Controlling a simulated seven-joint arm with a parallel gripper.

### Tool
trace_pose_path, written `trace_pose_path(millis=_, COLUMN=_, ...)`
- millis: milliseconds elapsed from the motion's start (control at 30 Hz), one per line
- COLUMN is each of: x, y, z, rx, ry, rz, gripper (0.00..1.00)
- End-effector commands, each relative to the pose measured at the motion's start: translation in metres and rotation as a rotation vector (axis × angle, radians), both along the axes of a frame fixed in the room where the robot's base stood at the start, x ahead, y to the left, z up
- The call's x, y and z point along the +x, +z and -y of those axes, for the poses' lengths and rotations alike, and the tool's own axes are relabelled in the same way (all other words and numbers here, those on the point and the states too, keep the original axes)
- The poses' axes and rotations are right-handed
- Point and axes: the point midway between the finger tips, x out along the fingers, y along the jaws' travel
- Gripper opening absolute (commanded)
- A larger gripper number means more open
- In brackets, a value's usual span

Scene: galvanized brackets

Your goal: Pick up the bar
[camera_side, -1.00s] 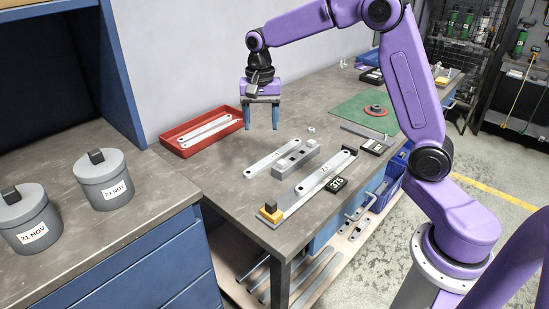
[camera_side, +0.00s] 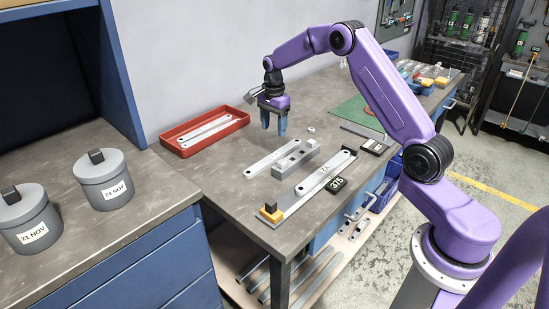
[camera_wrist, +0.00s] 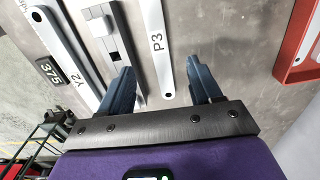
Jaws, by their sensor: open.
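A flat grey bar marked P3 (camera_wrist: 160,50) lies on the bench; it also shows in the side view (camera_side: 264,157), left of a notched grey block (camera_side: 297,158). A second flat bar, marked Y2 (camera_wrist: 64,58), lies in a long fixture with a yellow and black end stop; it also shows in the side view (camera_side: 326,174). More bars lie in the red tray (camera_side: 160,137). My gripper (camera_side: 274,131) is open and empty above the bench, behind the P3 bar. In the wrist view its fingers (camera_wrist: 167,68) point toward the P3 bar, which shows between them.
A small display reading 375 (camera_side: 336,184) sits beside the fixture. A small nut-like part (camera_side: 311,129) lies behind the block. A green mat (camera_side: 356,112) is farther back. Bare bench lies between the tray and the P3 bar.

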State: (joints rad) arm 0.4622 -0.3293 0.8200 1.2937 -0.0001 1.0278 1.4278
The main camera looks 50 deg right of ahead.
Motion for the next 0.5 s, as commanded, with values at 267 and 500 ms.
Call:
trace_pose_path(millis=267, x=-0.001, y=-0.044, z=0.0, rx=0.0, ry=0.0, rz=-0.002, gripper=0.64)
trace_pose_path(millis=500, x=-0.001, y=-0.058, z=0.0, rx=0.0, ry=0.001, rz=-0.002, gripper=0.64)
